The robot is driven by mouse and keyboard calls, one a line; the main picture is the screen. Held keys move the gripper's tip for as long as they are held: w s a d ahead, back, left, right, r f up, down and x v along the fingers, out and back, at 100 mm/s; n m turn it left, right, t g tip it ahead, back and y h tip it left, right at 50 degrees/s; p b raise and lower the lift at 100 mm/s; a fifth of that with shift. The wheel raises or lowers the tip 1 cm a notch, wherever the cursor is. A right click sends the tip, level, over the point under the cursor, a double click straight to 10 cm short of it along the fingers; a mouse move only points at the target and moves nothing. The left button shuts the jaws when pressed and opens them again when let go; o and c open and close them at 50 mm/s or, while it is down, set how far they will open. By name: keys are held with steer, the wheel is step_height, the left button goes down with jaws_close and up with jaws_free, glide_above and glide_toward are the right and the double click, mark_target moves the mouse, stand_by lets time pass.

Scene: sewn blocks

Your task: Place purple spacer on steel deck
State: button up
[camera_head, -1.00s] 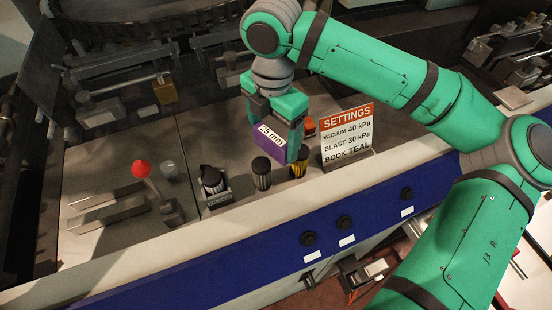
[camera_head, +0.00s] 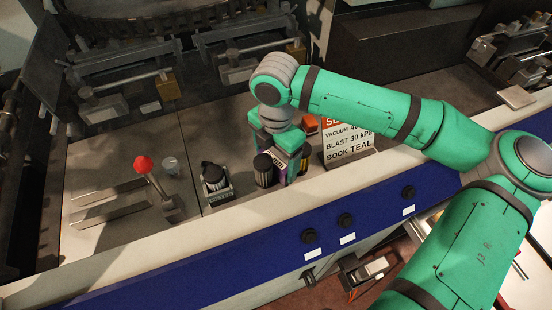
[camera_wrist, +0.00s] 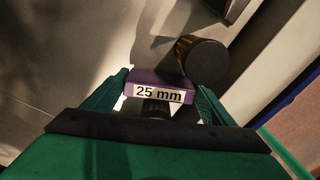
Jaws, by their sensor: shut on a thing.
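The purple spacer (camera_wrist: 150,77) has a white "25 mm" label and sits between the two green fingers of my gripper (camera_wrist: 162,92) in the wrist view. In the head view my gripper (camera_head: 279,170) is shut on it, low over the grey steel deck (camera_head: 225,135). Most of the spacer is hidden there by the fingers and a black-topped knob. I cannot tell whether the spacer touches the deck.
A black-topped ribbed knob (camera_head: 263,170) stands close to the left of my gripper. A settings sign (camera_head: 349,142) and an orange item (camera_head: 309,124) are to the right. A second knob (camera_head: 213,180) and a red-topped lever (camera_head: 143,165) stand further left.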

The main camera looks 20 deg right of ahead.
mark_target(277, 159)
steer(key=shift+f, duration=0.15)
steer(key=o, duration=1.3)
steer(key=shift+c, duration=0.2)
step_height(277, 159, up, 12)
steer(key=shift+r, duration=0.2)
steer(key=shift+d, duration=0.1)
